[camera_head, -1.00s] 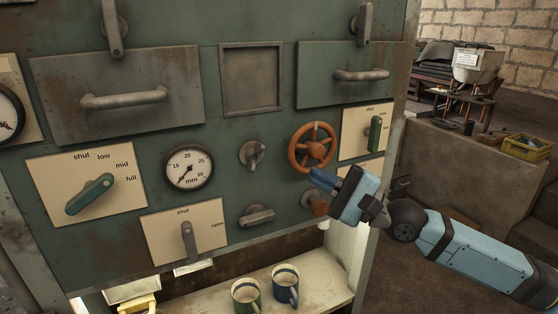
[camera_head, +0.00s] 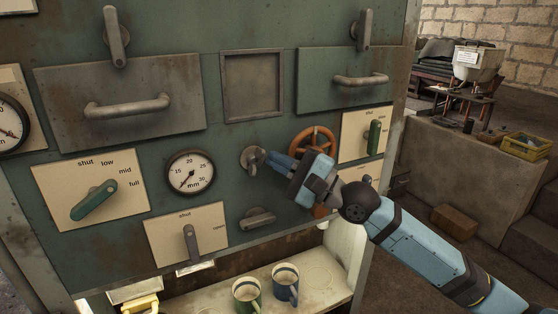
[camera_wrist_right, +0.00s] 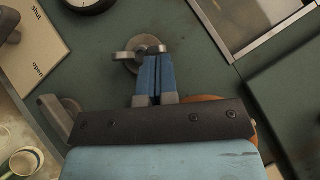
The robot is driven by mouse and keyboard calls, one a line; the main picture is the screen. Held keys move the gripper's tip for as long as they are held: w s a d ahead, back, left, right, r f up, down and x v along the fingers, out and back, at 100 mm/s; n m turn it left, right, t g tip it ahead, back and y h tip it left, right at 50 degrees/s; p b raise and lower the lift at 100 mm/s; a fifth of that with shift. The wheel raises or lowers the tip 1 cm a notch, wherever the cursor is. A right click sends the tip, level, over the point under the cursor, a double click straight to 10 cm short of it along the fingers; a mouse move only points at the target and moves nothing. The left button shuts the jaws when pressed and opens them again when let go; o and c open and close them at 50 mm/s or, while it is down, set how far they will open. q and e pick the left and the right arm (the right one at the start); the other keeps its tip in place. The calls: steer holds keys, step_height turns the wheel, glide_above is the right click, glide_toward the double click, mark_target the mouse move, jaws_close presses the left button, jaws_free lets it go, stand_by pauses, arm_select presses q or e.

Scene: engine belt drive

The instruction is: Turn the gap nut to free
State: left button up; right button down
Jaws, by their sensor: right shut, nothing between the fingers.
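A grey nut-like knob with a small wing (camera_head: 251,160) sits on the green panel, right of the mm gauge (camera_head: 190,173); it looks like the gap nut, but I see no label naming it. It also shows in the right wrist view (camera_wrist_right: 133,52). The gauge needle points to the lower left. My right gripper (camera_head: 270,160) is shut and empty, its blue fingertips (camera_wrist_right: 155,62) right beside the knob's wing. I cannot tell whether they touch it. My left gripper is not in view.
An orange handwheel (camera_head: 325,137) is partly hidden behind my right gripper. A grey oblong handle (camera_head: 258,219) is below the knob. A shut/open lever (camera_head: 190,243) and green lever (camera_head: 94,201) are to the left. Two mugs (camera_head: 285,284) stand on the shelf below.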

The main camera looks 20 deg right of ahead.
steer(key=shift+a+r+n+p, duration=0.1)
steer(key=shift+r+n+p, duration=0.2)
steer(key=shift+p, duration=0.25)
steer(key=r+n+g+p, duration=0.1)
steer(key=p, duration=0.1)
steer(key=shift+a+h+p, duration=0.3)
steer(key=shift+a+p, duration=0.05)
steer(key=n+g+p, duration=0.1)
steer(key=p, duration=0.2)
steer(key=n+g+h+p, duration=0.1)
steer(key=n+p, duration=0.1)
steer(key=p, duration=0.2)
steer(key=shift+a+r, duration=0.15)
steer(key=shift+r, duration=0.1)
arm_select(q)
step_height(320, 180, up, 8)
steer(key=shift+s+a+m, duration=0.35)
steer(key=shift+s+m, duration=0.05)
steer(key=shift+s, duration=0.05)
arm_select(e)
steer(key=shift+f+h, duration=0.2)
steer(key=shift+h, duration=0.1)
